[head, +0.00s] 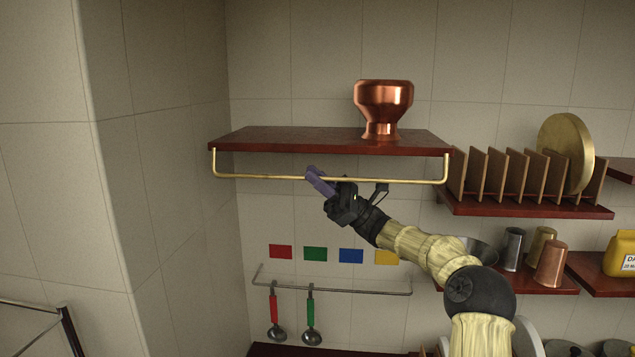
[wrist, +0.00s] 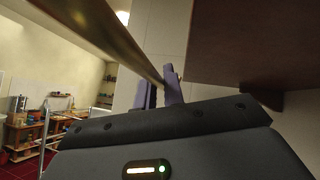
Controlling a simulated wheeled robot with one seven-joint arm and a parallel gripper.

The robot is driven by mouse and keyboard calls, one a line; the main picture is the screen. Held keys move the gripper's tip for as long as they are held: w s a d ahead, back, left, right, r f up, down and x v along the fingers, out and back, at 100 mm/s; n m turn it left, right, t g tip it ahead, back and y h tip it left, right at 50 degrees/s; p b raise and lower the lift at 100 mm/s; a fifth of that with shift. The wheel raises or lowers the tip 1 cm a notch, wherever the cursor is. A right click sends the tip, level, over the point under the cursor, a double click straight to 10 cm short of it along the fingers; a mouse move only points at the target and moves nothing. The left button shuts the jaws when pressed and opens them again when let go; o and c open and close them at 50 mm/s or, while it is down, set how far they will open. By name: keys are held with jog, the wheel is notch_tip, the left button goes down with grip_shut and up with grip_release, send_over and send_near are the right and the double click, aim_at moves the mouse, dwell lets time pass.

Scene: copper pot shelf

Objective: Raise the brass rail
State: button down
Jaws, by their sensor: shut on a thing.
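The brass rail (head: 265,177) hangs below the front of a dark red shelf (head: 300,143), with its ends turned up to the shelf's edge. My gripper (head: 316,178) is shut on the rail a little left of its middle, with purple fingers. In the wrist view the brass rail (wrist: 115,35) runs diagonally from the upper left to my gripper's purple fingers (wrist: 162,88), and the shelf's dark underside (wrist: 245,45) is at the upper right.
A copper pot (head: 384,105) stands on the shelf above the rail. To the right is a rack with wooden dividers and a brass disc (head: 566,150). Below, a hook bar (head: 345,290) holds two ladles. Metal cups (head: 550,262) stand on a lower right shelf.

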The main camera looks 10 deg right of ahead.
jog(key=b, duration=0.2)
jog(key=m+t+b, duration=0.1)
jog(key=shift+s+f+b, duration=0.15)
jog(key=shift+f+b, duration=0.15)
jog(key=shift+b, duration=0.1)
